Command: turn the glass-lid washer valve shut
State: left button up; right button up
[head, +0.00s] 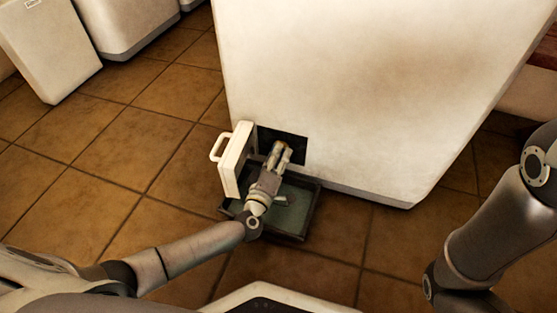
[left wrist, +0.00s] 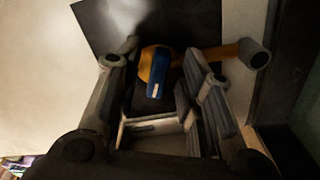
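The washer (head: 360,80) is a large white cabinet with a dark square opening (head: 296,143) low on its front. A small white hatch door (head: 236,160) with a loop handle stands open at the opening's left. My left gripper (head: 281,149) reaches to the opening. In the left wrist view, the valve (left wrist: 230,52) shows an orange body with a blue lever (left wrist: 157,80). The lever appears between the spread fingers of my left gripper (left wrist: 158,92), apparently beyond them; I cannot tell whether they touch it. The right gripper is out of view; only my right arm shows.
A dark shallow tray (head: 308,222) lies on the tiled floor below the opening, under my left forearm and wrist. More white appliances (head: 45,45) stand at the upper left. The tiled floor (head: 110,150) at left is clear.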

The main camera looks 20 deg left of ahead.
pick_arm(q)
jog(key=shift+w, duration=0.2)
jog(key=shift+c, duration=0.3)
grip_shut()
jog(key=n, duration=0.5)
jog(key=shift+r+p, duration=0.1)
jog(key=shift+p, duration=0.3)
jog(key=shift+o, duration=0.3)
grip_release()
